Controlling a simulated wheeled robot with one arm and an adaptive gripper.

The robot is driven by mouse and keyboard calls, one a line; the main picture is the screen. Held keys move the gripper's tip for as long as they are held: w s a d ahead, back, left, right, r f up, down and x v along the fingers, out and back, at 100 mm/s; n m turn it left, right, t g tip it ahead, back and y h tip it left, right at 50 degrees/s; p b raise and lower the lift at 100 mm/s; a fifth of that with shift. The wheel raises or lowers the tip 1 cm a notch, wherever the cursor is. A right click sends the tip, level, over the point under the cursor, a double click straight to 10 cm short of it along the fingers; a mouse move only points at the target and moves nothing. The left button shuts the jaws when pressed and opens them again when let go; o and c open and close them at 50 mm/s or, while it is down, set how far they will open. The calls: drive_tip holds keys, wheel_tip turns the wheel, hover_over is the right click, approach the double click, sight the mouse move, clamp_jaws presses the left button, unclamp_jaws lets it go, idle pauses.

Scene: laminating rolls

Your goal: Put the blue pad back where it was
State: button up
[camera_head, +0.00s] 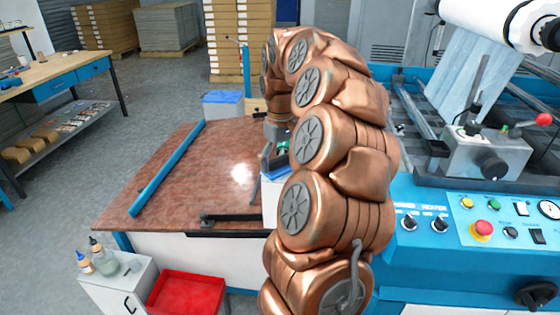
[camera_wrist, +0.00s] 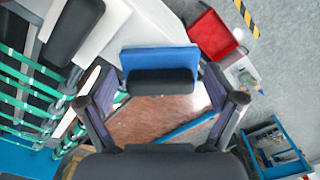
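The blue pad (camera_wrist: 160,58) has a dark block (camera_wrist: 162,83) on its near side and lies in front of my gripper in the wrist view. My gripper (camera_wrist: 160,88) has its two fingers spread, one to the left and one to the right of the dark block. Narrow gaps seem to show between the fingers and the block, so I see no clear grip. In the head view my gripper (camera_head: 272,158) points down by the right edge of the brown tabletop, partly hidden by my copper arm. A blue edge, likely the pad (camera_head: 275,173), shows just below it, over a white surface.
The brown tabletop (camera_head: 185,185) bears a blue bar (camera_head: 168,167) and a dark rail (camera_head: 235,218). A red tray (camera_head: 187,293) and bottles (camera_head: 104,258) stand at its front left. The blue laminating machine (camera_head: 470,265) fills the right. A white box with a blue lid (camera_head: 223,98) stands behind.

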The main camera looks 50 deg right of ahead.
sight(280, 160)
drive_tip(key=shift+r, duration=0.1)
idle(0.3)
wheel_tip(280, 160, up, 9)
drive_tip(key=shift+f+b, duration=0.1)
drive_tip(key=shift+b, duration=0.6)
drive_tip(key=shift+r+p, duration=0.35)
drive_tip(key=shift+r, duration=1.2)
drive_tip(key=s+a+f+n, duration=0.2)
drive_tip(key=a+f, duration=0.1)
drive_tip(key=a, duration=0.8)
drive_tip(key=s+a+f+n, duration=0.1)
drive_tip(key=s+a+f, duration=0.15)
drive_tip(key=a, duration=0.85)
drive_tip(key=s+a+f+g, duration=0.1)
drive_tip(key=s+a+f, duration=0.4)
drive_tip(key=s, duration=0.4)
drive_tip(key=s+a+f+m, duration=0.1)
drive_tip(key=s+a+f, duration=0.4)
drive_tip(key=s+f, duration=0.3)
drive_tip(key=shift+s+a+g, duration=0.3)
drive_tip(key=shift+s+g, duration=0.1)
drive_tip(key=shift+s, duration=0.3)
drive_tip(key=shift+r, duration=0.1)
